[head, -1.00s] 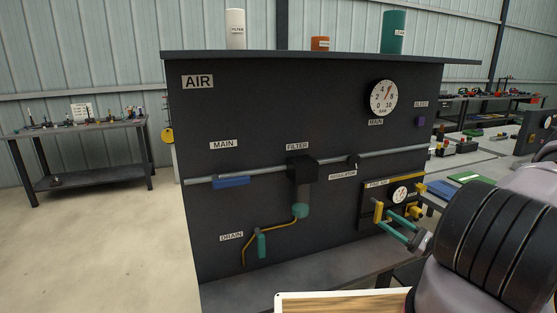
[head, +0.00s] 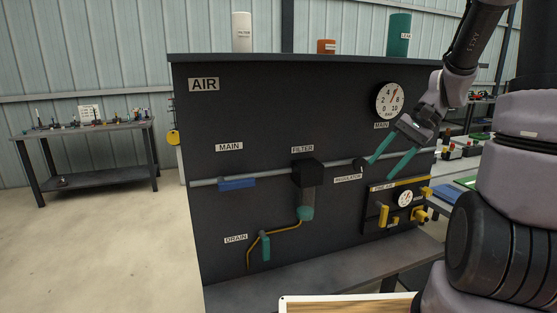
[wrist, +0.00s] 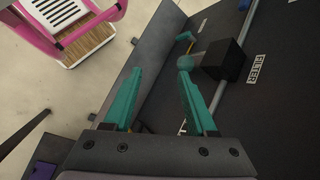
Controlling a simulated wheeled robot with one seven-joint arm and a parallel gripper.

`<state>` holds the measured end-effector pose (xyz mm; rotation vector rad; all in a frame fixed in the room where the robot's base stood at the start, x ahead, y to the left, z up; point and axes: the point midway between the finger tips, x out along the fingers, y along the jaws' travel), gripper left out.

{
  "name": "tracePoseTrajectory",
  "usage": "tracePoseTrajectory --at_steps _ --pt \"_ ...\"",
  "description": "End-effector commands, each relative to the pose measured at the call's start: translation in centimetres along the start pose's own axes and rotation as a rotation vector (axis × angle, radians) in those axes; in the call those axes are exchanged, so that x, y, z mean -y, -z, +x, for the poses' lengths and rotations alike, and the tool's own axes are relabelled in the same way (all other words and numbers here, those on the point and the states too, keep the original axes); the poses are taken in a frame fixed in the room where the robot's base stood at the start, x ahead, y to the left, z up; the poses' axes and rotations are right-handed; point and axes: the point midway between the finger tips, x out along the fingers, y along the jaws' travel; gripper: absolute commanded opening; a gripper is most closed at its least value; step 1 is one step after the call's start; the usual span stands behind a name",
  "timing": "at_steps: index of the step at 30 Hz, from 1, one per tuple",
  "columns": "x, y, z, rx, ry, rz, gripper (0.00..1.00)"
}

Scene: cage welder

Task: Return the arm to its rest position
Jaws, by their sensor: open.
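My gripper (head: 393,158) is open and empty in front of the dark air panel (head: 330,105), near the regulator knob on the pipe and below the main gauge. Its two green fingers are spread apart and also show in the wrist view (wrist: 163,85). My arm rises at the right of the head view and bends down to the gripper. I cannot tell whether a fingertip touches the panel.
A pipe with a blue main handle (head: 237,184) and a black filter (head: 308,174) crosses the panel. A small gauge block with yellow valves (head: 381,214) sits below my gripper. A shelf (head: 300,278) runs along the panel's foot. Open floor lies at left.

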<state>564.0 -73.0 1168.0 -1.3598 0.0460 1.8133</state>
Motion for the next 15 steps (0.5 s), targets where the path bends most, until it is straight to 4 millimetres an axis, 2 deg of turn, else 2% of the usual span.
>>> tracePoseTrajectory --at_steps 1,6,15 --pt "0.5 -1.3 -0.9 -0.059 -0.03 -0.047 0.57" --pt "1.3 -5.0 -3.6 -0.253 -0.109 -0.175 0.57" --pt "2.1 -11.3 -8.6 -0.597 -0.121 -0.389 0.57"
